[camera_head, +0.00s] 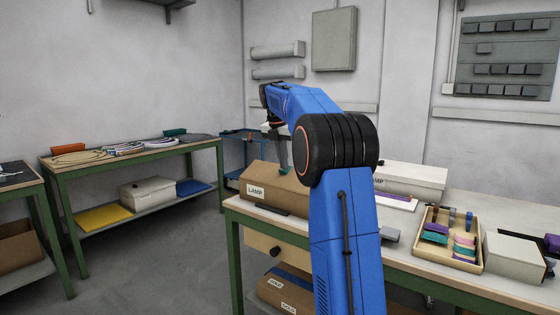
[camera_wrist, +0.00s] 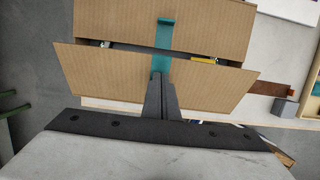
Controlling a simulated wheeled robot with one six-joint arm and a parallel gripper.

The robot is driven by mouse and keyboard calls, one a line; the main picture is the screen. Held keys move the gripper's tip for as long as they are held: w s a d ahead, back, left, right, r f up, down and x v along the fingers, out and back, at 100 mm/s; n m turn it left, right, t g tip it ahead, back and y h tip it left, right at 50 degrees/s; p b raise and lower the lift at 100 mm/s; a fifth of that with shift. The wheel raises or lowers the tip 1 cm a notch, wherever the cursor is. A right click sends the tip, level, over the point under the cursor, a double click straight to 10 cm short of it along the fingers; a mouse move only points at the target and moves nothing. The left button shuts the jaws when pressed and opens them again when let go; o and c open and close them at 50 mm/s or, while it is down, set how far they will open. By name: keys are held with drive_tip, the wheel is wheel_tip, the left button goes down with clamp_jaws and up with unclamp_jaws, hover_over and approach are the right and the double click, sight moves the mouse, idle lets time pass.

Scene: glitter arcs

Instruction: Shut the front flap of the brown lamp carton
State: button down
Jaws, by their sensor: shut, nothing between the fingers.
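The brown lamp carton (camera_head: 262,183), with a white LAMP label, sits on the workbench at its left end. In the wrist view, two brown flaps show: one nearer the camera (camera_wrist: 100,75) and one farther off (camera_wrist: 110,20). A dark gap lies between them, so the top is not fully closed. My gripper (camera_head: 285,168) is shut and empty over the carton. In the wrist view, its fingertips (camera_wrist: 161,82) overlap the nearer flap; contact is unclear. A teal strip (camera_wrist: 163,45) runs from the tips across the gap; I cannot tell what it belongs to.
A white carton (camera_head: 415,180) stands behind my arm. A wooden tray (camera_head: 428,243) of coloured pieces and a pale box (camera_head: 515,257) are at the right.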

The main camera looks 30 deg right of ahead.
drive_tip(key=shift+w+d+f, duration=0.1)
drive_tip(key=shift+d+f, duration=0.15)
drive_tip(key=shift+d, duration=0.1)
drive_tip(key=shift+w+d+f+g+y, duration=0.25)
drive_tip(key=shift+d+f+y, duration=0.2)
drive_tip(key=shift+y, duration=0.25)
drive_tip(key=shift+w+d+f, duration=0.1)
drive_tip(key=shift+d+f, duration=0.4)
drive_tip(key=shift+f, duration=0.25)
drive_tip(key=shift+d+f, duration=0.15)
drive_tip(key=shift+f, duration=0.05)
idle(0.9)
